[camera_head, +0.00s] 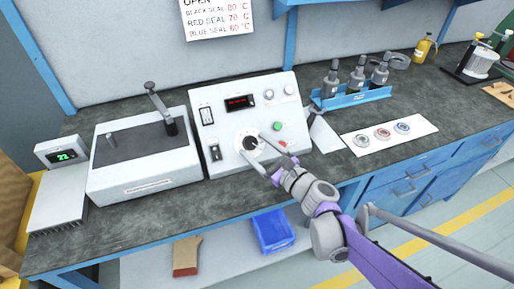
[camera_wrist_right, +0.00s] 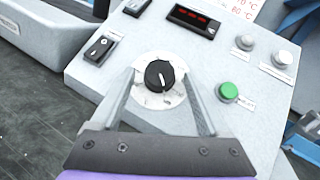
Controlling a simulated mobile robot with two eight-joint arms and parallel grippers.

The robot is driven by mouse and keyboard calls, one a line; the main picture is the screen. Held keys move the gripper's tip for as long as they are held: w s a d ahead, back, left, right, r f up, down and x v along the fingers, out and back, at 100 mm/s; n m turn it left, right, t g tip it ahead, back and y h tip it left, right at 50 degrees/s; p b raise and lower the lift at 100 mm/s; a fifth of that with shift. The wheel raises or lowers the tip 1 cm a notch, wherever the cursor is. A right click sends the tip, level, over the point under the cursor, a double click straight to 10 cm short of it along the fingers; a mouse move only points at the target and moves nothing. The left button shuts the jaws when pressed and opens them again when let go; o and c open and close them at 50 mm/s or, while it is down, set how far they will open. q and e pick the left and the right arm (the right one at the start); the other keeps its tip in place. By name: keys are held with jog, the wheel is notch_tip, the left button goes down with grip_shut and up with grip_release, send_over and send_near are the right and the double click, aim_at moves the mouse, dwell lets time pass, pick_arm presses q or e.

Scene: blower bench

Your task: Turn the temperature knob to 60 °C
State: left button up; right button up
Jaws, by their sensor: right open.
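The temperature knob (camera_head: 250,143) is a black round knob with a white pointer line on a pale dial plate, on the sloped front of a white control box (camera_head: 285,85). In the right wrist view the knob (camera_wrist_right: 159,75) stands between my fingers, its line pointing roughly up; the scale marks are too small to read. My right gripper (camera_head: 256,151) is open, with one finger on each side of the knob and a visible gap to it. The box's red display (camera_wrist_right: 193,19) is lit, but its digits are unclear. My left gripper is not in view.
A green button (camera_wrist_right: 234,92), switches and silver knobs sit near the dial. A white machine with a lever (camera_head: 145,180) stands left of the box. A blue rack of nozzles (camera_head: 352,97) and a white sheet with several ring seals (camera_head: 415,133) lie to the right.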

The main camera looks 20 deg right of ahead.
grip_shut()
dwell(0.4)
